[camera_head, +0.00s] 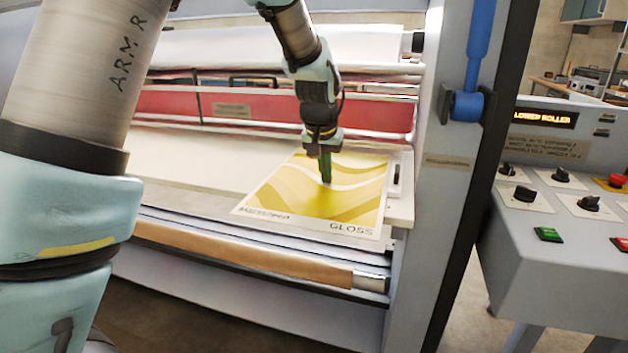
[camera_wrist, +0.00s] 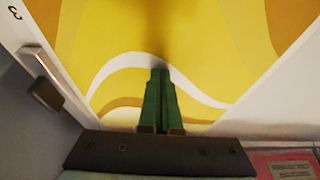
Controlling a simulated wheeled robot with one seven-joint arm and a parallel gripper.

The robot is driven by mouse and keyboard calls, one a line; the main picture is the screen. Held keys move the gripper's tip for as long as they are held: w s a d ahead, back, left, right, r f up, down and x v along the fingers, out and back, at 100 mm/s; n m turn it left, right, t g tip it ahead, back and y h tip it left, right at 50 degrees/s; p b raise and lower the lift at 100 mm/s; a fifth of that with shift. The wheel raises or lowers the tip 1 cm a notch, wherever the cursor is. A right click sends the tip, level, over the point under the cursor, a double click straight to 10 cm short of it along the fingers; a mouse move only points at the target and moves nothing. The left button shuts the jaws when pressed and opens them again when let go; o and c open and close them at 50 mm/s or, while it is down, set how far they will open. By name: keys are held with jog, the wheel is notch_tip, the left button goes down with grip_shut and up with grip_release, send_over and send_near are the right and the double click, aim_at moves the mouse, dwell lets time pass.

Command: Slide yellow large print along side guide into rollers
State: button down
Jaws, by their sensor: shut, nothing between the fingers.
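The yellow large print (camera_head: 300,201) lies flat on the white feed table (camera_head: 185,193) of the laminator. It has wavy yellow and white bands and the word GLOSS near its front edge. It also fills much of the wrist view (camera_wrist: 195,50). The side guide (camera_head: 396,172) stands along the right of the table, close beside the print; it shows at the left in the wrist view (camera_wrist: 42,80). My gripper (camera_head: 326,181) is shut and empty, its green fingers pointing down at the print's middle to rear part. I cannot tell whether the fingertips touch it. The rollers' nip is hidden.
A red panel (camera_head: 270,111) crosses the machine behind the table. A grey side frame (camera_head: 450,170) rises at the right, with a blue lever (camera_head: 477,60). A control console (camera_head: 560,215) stands beyond it. The table left of the print is clear.

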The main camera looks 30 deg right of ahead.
aim_at(337, 170)
jog(key=shift+w+d+p, duration=0.55)
jog(key=shift+w+d, duration=0.55)
jog(key=shift+d, duration=0.05)
jog(key=shift+w+d, duration=0.35)
jog(key=shift+w+d+f+p, duration=0.15)
jog(key=shift+w+d+p, duration=0.7)
jog(key=shift+w+d, duration=0.55)
jog(key=shift+s, duration=0.1)
jog(key=shift+w+d+p, duration=0.9)
jog(key=shift+w+d, duration=0.45)
jog(key=shift+d, duration=0.15)
